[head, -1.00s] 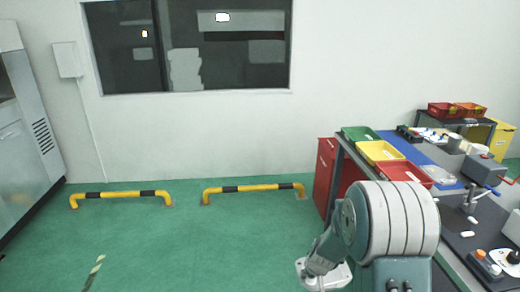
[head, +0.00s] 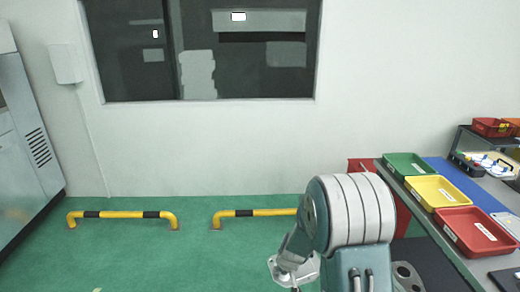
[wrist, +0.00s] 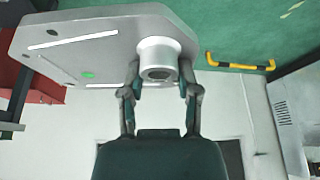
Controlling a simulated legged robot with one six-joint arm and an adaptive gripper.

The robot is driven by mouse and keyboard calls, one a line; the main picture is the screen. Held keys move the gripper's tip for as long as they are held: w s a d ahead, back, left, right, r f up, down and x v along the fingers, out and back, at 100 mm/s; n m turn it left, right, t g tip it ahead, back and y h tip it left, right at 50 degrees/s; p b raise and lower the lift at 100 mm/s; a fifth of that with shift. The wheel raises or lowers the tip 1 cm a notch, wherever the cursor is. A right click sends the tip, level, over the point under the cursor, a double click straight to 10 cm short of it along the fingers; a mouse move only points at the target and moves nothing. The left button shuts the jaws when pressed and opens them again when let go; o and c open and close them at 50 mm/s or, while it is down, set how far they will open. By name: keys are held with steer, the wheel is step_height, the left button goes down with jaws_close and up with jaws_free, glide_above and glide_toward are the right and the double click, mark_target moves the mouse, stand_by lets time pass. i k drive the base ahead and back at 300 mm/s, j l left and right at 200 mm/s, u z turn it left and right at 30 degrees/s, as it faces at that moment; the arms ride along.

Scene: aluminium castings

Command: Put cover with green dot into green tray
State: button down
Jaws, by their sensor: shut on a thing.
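My gripper (wrist: 160,85) is shut on the round boss of a grey metal cover (wrist: 110,42) in the wrist view. The cover is a flat plate with white strips and a green dot (wrist: 88,75) on its face. In the head view the cover (head: 308,270) shows in part at the bottom, low beside my arm, which hides some of it. The green tray (head: 408,166) stands on the bench at the right, behind the yellow tray. The held cover is to the left of the bench and apart from the tray.
The yellow tray (head: 437,192) and red tray (head: 475,232) stand in a row in front of the green one. A red cabinet (head: 362,164) is at the bench end. Yellow-black floor barriers (head: 123,215) run along the wall.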

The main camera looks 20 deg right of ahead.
mark_target(407, 168)
steer(key=i+u, duration=0.3)
steer(key=i, duration=0.95)
steer(key=i+z, duration=0.15)
steer(key=z, duration=0.2)
steer(key=i+z, duration=0.15)
steer(key=z, duration=0.2)
steer(key=i+j+z, duration=0.1)
steer(key=z, duration=0.3)
